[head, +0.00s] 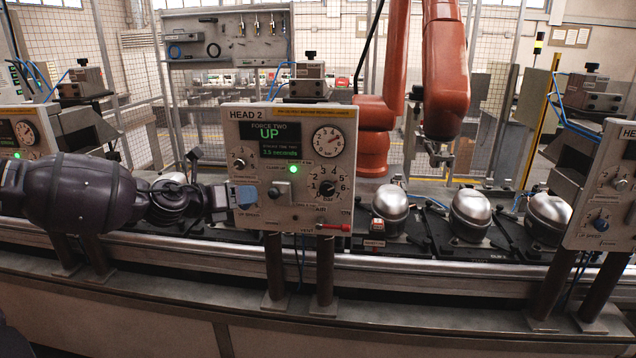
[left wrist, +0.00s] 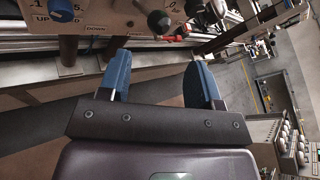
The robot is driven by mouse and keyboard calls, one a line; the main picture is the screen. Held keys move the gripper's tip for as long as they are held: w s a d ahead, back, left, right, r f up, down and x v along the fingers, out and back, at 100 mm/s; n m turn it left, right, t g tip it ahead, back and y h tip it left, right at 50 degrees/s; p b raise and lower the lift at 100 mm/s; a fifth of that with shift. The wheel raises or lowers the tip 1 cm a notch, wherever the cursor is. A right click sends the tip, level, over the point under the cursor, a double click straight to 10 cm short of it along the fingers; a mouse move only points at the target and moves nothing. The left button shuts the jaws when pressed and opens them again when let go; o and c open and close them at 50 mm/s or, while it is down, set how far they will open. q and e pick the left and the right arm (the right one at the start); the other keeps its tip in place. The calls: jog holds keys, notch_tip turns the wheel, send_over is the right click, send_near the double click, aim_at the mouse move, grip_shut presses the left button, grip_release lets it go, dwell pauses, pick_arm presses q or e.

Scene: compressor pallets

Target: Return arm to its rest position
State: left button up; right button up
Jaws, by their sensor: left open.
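My left arm comes in from the left in the head view. Its gripper (head: 243,195) has blue fingers and is at the lower left of the HEAD 2 control panel (head: 250,140), near its small lever box. I cannot tell from this view whether it touches the panel. In the left wrist view the gripper (left wrist: 157,64) has its two blue fingers apart with nothing between them. The lower edge of a panel (left wrist: 105,14) with knobs is just beyond the fingertips. My right gripper is not in view.
The panel reads UP with a green light lit. Silver compressors (head: 390,208) stand on the conveyor (head: 400,264) to the right. An orange robot arm (head: 446,75) hangs behind. Another panel (head: 605,190) is at the right edge. Floor (left wrist: 262,85) shows on the wrist view's right.

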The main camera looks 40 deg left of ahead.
pick_arm(q)
jog(key=s+a+f+n+g+y, duration=0.25)
jog(key=s+a+f+n, duration=0.25)
jog(key=s+f+n, duration=0.55)
jog(key=s+d+f+n+y+b, duration=0.1)
jog(key=s+d+f+n, duration=0.2)
jog(key=f+n, duration=0.35)
jog(key=s+d+f+n, duration=0.2)
jog(key=s+f+n, duration=0.1)
jog(key=f, duration=0.6)
jog(key=s+d+f+n+g+h, duration=0.15)
jog(key=d+f+n, duration=0.45)
jog(key=d+f, duration=0.6)
jog(key=w+d+n+t+h+b, duration=0.1)
jog(key=w+d+n, duration=0.2)
jog(key=d, duration=1.3)
jog(key=shift+w+d+f+n+b, duration=0.15)
jog(key=shift+w+f+n+b, duration=0.15)
jog(key=shift+n, duration=0.3)
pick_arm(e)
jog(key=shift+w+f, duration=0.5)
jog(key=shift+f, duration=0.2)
